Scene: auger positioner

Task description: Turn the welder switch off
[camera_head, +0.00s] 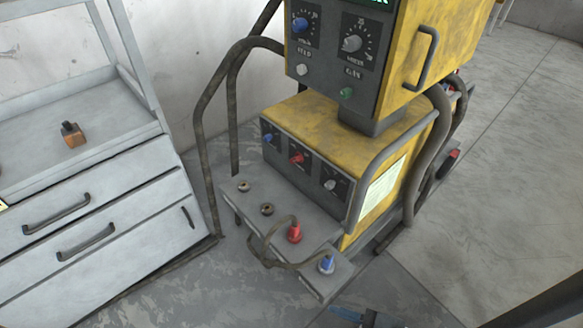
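The yellow welder (315,125) stands in the middle of the head view, with a control box on top of a lower body. The upper panel has a blue knob (300,25), a grey knob (351,43), a pale button (302,70) and a green button (347,93). The lower panel has a blue knob (267,139), a red knob (296,158) and a dark knob with a pale mark (330,184). I cannot tell which control is the welder switch or its state. I cannot make out my gripper in this view.
A grey shelf in front of the welder carries a red plug (294,232) and a blue plug (326,264) with a looped cable. Bent tube rails flank the welder. A grey drawer cabinet (100,225) stands left, holding an orange item (73,135). Floor at right is clear.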

